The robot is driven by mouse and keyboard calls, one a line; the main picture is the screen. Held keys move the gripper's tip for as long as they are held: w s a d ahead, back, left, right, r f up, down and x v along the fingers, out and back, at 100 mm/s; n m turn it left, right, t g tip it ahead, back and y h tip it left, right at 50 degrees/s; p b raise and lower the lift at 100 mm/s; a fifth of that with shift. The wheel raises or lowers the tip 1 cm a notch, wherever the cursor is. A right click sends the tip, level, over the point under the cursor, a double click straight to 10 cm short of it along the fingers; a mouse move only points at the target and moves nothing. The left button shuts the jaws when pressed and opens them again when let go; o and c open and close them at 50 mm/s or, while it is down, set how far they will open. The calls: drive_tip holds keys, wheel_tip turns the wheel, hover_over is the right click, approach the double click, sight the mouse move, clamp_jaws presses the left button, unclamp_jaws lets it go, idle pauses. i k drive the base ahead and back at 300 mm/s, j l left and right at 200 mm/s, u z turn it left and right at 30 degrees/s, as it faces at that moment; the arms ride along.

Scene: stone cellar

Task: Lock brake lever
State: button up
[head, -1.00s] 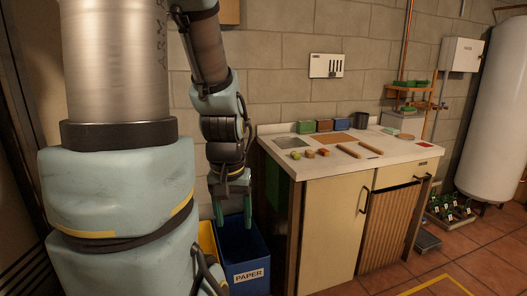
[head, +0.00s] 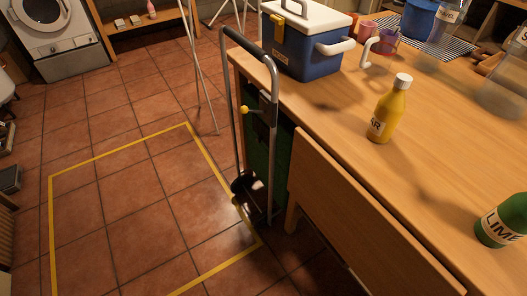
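A brake lever with a yellow knob (head: 244,109) is mounted on the upper part of a grey tubular hand truck (head: 270,150). The knob points to the left of the frame. The hand truck stands upright beside the end of the wooden table, with its dark foot and wheel on the tiled floor. I cannot tell from this view whether the lever is locked. My gripper is outside the view.
The wooden table (head: 340,105) carries a blue cooler (head: 302,52), a yellow bottle (head: 388,112) and a green LIME bottle (head: 503,222). Its hanging leaf (head: 360,215) is right of the hand truck. Thin stand legs (head: 200,85) are behind. Yellow-taped floor (head: 140,215) is clear.

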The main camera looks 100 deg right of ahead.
sight(245, 110)
drive_tip(key=k+j+z, duration=0.15)
drive_tip(key=j+z, duration=0.25)
drive_tip(key=k+j+z, duration=0.15)
drive_tip(key=z, duration=0.3)
drive_tip(key=k+j+z, duration=0.15)
drive_tip(key=z, duration=0.25)
drive_tip(key=k+z, duration=0.4)
drive_tip(key=k+l+z, duration=0.25)
drive_tip(key=z, duration=0.2)
drive_tip(key=k+l+z, duration=0.2)
drive_tip(key=z, duration=0.3)
drive_tip(key=i+j+u, duration=0.1)
drive_tip(key=i+u, duration=0.75)
drive_tip(key=i+l, duration=0.05)
